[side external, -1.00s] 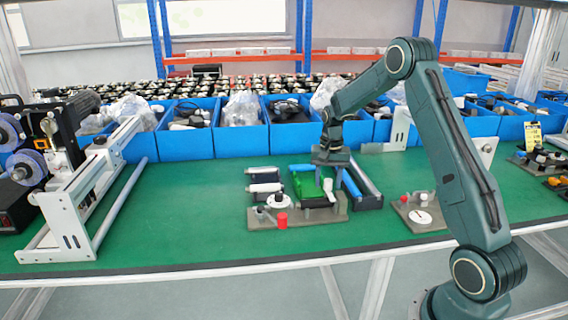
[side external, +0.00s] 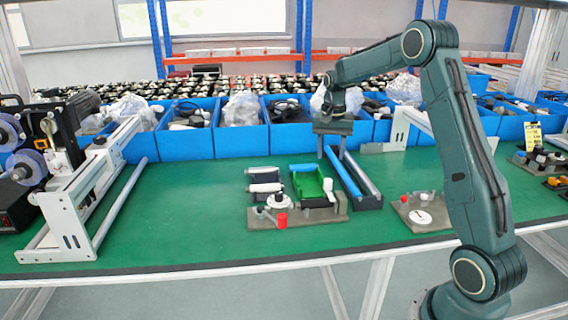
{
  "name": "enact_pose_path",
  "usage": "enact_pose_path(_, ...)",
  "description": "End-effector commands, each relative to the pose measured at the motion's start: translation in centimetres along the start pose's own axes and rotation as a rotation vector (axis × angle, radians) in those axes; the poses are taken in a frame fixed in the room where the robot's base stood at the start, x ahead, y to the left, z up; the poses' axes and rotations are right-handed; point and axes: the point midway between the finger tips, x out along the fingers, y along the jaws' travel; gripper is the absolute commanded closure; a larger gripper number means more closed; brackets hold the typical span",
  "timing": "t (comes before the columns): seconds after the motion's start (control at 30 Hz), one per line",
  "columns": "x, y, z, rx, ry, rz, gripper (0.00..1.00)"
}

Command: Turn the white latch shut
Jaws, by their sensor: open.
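A small white latch knob (side external: 328,185) stands upright at the right part of a grey fixture plate (side external: 322,215), at the front edge of a green tray (side external: 308,184). Which way the latch is turned is too small to tell. My gripper (side external: 333,154) is open and empty, pointing down, above and behind the latch. It is clear of the latch, near the back end of the dark rail holder (side external: 352,181). The same fixture carries a white round dial (side external: 278,202) and a red knob (side external: 282,220).
Blue bins (side external: 240,138) line the back of the green table (side external: 185,205). A second fixture with a white disc (side external: 421,216) sits to the right. A white frame machine (side external: 75,215) stands at the left. The table's left middle is clear.

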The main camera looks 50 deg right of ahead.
Motion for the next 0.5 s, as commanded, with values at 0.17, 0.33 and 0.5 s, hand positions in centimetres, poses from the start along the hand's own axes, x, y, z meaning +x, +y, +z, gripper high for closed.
enact_pose_path(0.17, -2.5, 0.0, -0.1, 0.0, 0.003, -0.002, 0.54)
enact_pose_path(0.33, -3.8, 0.0, 0.0, 0.0, 0.001, -0.001, 0.54)
enact_pose_path(0.5, -4.1, 0.0, 0.0, 0.0, 0.0, 0.0, 0.54)
